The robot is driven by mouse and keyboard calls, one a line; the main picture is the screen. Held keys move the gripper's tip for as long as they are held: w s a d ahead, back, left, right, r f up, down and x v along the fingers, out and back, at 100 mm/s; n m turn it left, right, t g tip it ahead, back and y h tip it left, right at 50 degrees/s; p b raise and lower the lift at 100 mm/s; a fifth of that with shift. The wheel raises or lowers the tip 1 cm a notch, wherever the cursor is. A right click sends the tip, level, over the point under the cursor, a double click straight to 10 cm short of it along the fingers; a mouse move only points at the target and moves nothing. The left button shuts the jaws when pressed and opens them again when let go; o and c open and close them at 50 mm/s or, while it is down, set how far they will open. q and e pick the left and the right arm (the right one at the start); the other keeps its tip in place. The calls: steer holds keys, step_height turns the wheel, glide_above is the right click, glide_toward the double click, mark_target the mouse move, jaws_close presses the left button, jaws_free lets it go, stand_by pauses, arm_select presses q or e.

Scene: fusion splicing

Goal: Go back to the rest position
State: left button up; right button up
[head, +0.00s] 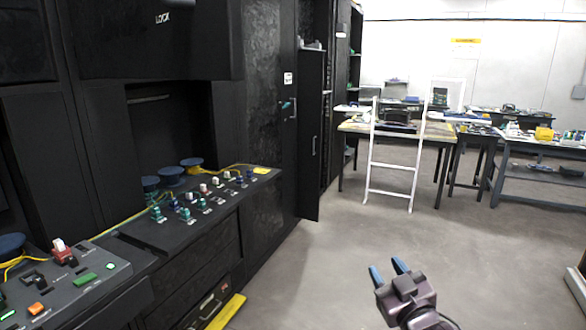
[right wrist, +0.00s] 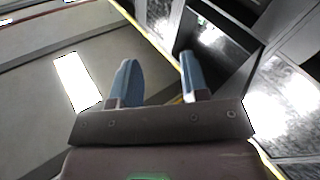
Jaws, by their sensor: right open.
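My right gripper (head: 388,272) is at the lower middle-right of the head view, in front of bare floor. Its two blue fingers stand apart with nothing between them. In the right wrist view the open fingers (right wrist: 158,82) are also empty, with a grey surface and dark panels beyond them. My left gripper is in neither view.
A black console (head: 175,228) with small connectors and blue round caps runs along the left. A grey control panel (head: 75,285) is at lower left. A white ladder-like frame (head: 390,167) stands by a table at the back. The floor (head: 310,265) between is clear.

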steer(key=s+d+f+m+g+h, duration=0.1)
steer(key=s+d+f+m+g, duration=0.1)
steer(key=s+f, duration=0.45)
steer(key=s+d+f+m+g+h, duration=0.1)
steer(key=s+d+f+g, duration=0.2)
steer(key=f, duration=0.7)
steer(key=s+d+f+m+g+h, duration=0.1)
steer(key=s+d+f, duration=0.1)
steer(key=s+f, duration=0.4)
steer(key=s+d+f+m+g+h, duration=0.1)
steer(key=s+d+f, duration=0.1)
steer(key=s+f, duration=0.5)
steer(key=s, duration=0.6)
steer(key=shift+f+g+h, duration=0.25)
steer(key=shift+g+h, duration=0.05)
steer(key=shift+g, duration=0.1)
